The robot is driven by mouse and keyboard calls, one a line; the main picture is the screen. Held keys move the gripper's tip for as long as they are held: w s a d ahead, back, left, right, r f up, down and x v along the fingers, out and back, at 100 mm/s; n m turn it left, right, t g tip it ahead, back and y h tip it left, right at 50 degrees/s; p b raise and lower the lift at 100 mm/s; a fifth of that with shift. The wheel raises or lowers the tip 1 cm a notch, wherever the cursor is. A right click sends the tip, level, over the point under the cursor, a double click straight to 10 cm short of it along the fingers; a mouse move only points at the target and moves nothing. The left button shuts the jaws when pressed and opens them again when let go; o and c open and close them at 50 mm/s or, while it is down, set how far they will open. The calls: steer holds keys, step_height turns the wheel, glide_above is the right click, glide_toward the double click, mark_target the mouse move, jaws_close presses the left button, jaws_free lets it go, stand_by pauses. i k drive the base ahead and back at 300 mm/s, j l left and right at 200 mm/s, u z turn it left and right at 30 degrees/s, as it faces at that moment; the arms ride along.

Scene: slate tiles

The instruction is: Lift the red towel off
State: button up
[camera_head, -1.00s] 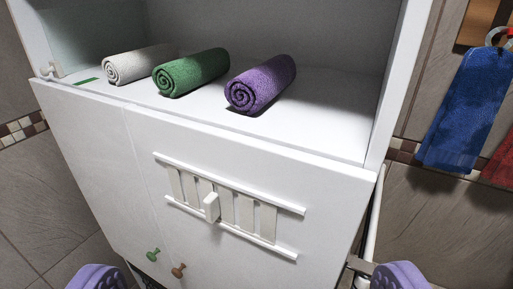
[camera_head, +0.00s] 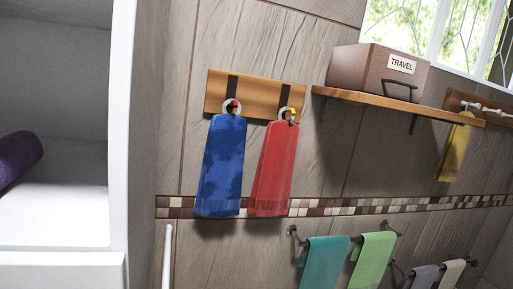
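The red towel (camera_head: 273,170) hangs by a ring on a wooden wall board (camera_head: 256,94), to the right of a blue towel (camera_head: 222,166). A small yellow and red piece shows at its ring (camera_head: 289,115). The red towel hangs straight down over a band of mosaic tiles, with nothing in front of it. My gripper is not in view now.
A white cabinet (camera_head: 122,130) with a purple rolled towel (camera_head: 16,156) stands at the left. A shelf (camera_head: 395,103) with a TRAVEL box (camera_head: 377,75) juts out at the upper right. Teal (camera_head: 324,262) and green (camera_head: 371,260) towels hang below. A yellow towel (camera_head: 455,150) hangs farther right.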

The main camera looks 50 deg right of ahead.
mark_target(270, 195)
steer(key=i+z, duration=0.4)
steer(key=z, duration=0.2)
steer(key=i+j+z, duration=0.2)
steer(key=i+z, duration=0.2)
steer(key=i, duration=0.1)
